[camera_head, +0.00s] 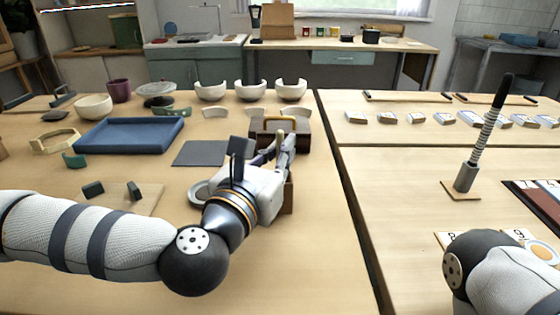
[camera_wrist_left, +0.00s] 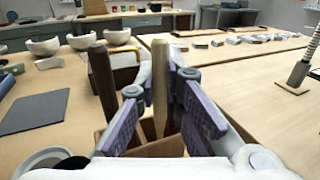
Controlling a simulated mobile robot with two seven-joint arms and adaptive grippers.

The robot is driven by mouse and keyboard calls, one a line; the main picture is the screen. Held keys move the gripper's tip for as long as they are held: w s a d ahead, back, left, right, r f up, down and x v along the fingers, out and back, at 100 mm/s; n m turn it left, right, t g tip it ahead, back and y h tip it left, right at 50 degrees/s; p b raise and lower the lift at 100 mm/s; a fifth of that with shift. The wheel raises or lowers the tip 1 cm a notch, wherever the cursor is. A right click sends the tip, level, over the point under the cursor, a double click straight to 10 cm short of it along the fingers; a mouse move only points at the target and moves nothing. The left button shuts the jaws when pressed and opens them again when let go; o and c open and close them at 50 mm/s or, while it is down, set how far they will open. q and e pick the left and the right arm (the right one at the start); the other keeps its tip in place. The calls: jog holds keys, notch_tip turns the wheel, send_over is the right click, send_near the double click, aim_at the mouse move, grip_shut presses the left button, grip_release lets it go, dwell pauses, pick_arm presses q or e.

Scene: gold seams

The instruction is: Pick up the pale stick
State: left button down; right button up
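The pale stick (camera_wrist_left: 160,85) stands nearly upright between the two fingers of my left gripper (camera_wrist_left: 159,68) in the left wrist view. The fingers are close on either side of it. I cannot tell whether they touch it. A dark brown stick (camera_wrist_left: 103,82) stands just left of the left finger. In the head view my left gripper (camera_head: 280,142) is over the holder, and its fingers hide most of the sticks. My right gripper is not seen.
A blue tray (camera_head: 130,147) and a dark grey mat (camera_head: 201,153) lie left of my gripper. Broken white bowls (camera_head: 250,90) stand behind. A ribbed post (camera_head: 480,145) stands on the right table.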

pick_arm(q)
notch_tip(320, 180, up, 10)
jog(key=shift+r+p, duration=0.1)
jog(key=shift+p, duration=0.65)
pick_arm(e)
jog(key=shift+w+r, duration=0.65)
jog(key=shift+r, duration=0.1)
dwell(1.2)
